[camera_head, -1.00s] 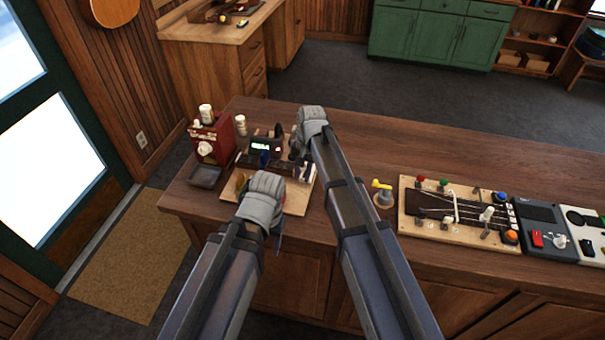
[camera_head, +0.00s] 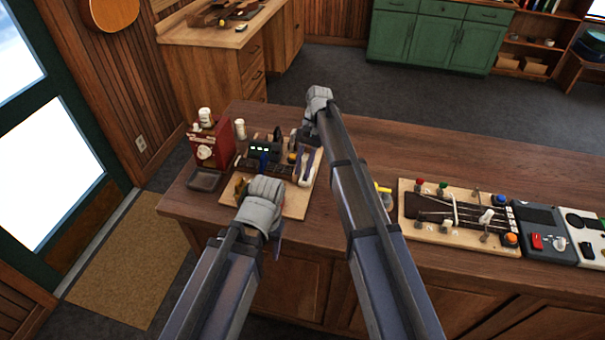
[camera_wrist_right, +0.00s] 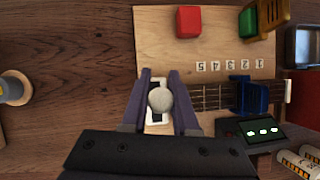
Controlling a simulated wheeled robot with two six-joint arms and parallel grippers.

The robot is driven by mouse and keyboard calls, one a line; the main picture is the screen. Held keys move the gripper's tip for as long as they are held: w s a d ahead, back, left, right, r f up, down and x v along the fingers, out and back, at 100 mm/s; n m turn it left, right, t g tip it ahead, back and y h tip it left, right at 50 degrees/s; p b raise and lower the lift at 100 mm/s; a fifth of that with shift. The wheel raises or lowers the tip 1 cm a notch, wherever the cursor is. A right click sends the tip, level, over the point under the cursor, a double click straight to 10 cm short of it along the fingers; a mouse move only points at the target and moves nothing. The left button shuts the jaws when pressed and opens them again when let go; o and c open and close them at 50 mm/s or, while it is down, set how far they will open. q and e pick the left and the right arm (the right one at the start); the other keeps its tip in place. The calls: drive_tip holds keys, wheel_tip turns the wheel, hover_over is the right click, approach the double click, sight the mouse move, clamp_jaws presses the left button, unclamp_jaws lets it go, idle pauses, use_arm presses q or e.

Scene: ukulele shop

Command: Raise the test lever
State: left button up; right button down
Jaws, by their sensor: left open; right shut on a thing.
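A lever with a round white knob (camera_wrist_right: 160,99) rises from a black-and-white slotted plate (camera_wrist_right: 155,121) on the light wooden board (camera_wrist_right: 165,50). I take it as the test lever. My right gripper (camera_wrist_right: 161,97) is shut on it, with one purple finger on each side of the knob. In the head view the board (camera_head: 295,208) lies at the left end of the bench, and my right gripper (camera_head: 302,165) reaches down over its right side. My left gripper (camera_head: 262,205) is open over the board's front edge; its grey wrist mostly hides its fingers.
A small display (camera_head: 265,150) with lit segments stands on the board beside a short fretted neck (camera_wrist_right: 210,95). A string board (camera_head: 432,228) and pedals (camera_head: 540,228) lie further right.

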drive_tip(key=shift+w, duration=0.1)
drive_tip(key=c, duration=0.7)
unclamp_jaws()
drive_tip(key=shift+r, duration=0.1)
drive_tip(key=p+v, duration=0.7)
drive_tip(key=shift+w+d+r, duration=0.15)
drive_tip(key=shift+w+r, duration=0.1)
drive_tip(key=shift+r, duration=0.05)
